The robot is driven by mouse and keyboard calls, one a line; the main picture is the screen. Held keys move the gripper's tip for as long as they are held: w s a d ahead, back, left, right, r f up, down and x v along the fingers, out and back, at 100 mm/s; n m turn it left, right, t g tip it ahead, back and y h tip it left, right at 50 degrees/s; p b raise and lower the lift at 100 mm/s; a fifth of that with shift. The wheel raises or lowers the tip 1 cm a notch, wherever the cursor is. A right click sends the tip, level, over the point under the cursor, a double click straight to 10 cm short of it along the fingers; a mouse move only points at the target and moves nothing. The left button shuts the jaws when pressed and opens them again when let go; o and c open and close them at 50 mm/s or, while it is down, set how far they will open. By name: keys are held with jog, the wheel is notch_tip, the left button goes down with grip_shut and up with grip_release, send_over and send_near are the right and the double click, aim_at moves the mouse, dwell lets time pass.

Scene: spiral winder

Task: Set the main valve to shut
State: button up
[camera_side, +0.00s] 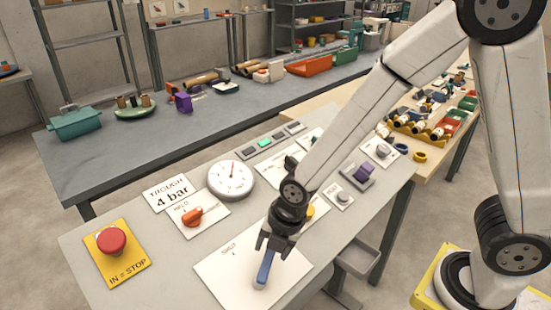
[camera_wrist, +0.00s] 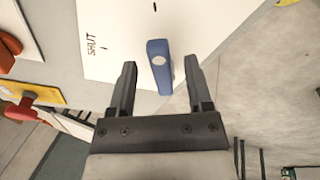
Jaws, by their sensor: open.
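The main valve shows as a blue lever handle (camera_side: 265,269) on a white plate (camera_side: 222,278) near the front of the panel. The plate has a SHUT label with a tick mark, to the left of the handle in the wrist view; the handle does not point at that tick. My gripper (camera_side: 272,243) is at the handle, pointing down. In the wrist view my gripper (camera_wrist: 161,68) is open, with one finger on each side of the blue handle (camera_wrist: 162,78) and gaps showing.
A red stop button (camera_side: 111,240) on a yellow plate is at the far left. An orange knob (camera_side: 192,216) and a round gauge (camera_side: 231,178) sit behind the valve plate.

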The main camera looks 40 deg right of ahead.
jog(key=shift+w+f, duration=0.1)
jog(key=shift+f, duration=0.3)
jog(key=shift+c, duration=0.2)
grip_shut()
dwell(1.2)
